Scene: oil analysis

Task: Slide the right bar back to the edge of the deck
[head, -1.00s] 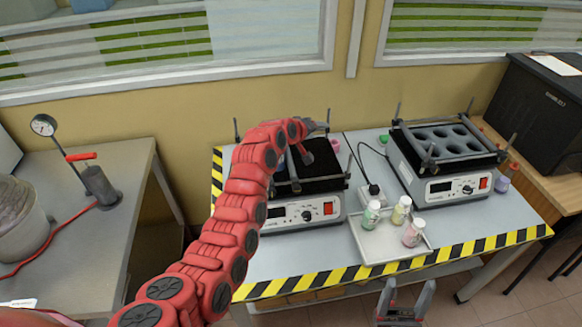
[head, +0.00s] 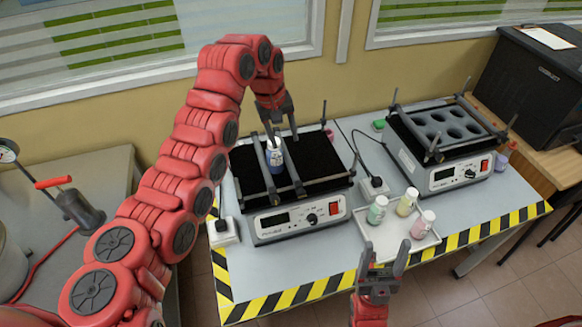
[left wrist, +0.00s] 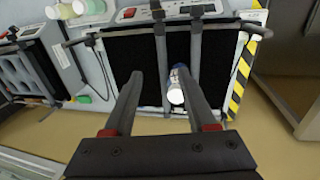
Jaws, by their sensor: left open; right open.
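The left shaker has a black deck (head: 322,160), with two grey bars across it. The right bar (head: 293,174) runs front to back just right of a bottle (head: 274,158) with blue contents and a white cap. The left bar (head: 265,172) is on the bottle's other side. My left gripper (head: 280,135) is open above the deck, near the bottle and the bars' far part. In the left wrist view, the right bar (left wrist: 160,60) shows between the open fingers, and the bottle (left wrist: 175,92) is by the right-hand finger. My right gripper (head: 384,258) is open and empty in front of the table.
A white tray (head: 385,248) with several small bottles stands right of the shaker. A second shaker (head: 462,172) with a holed rack is further right. Upright posts rise at the deck corners. The black deck right of the bars is clear.

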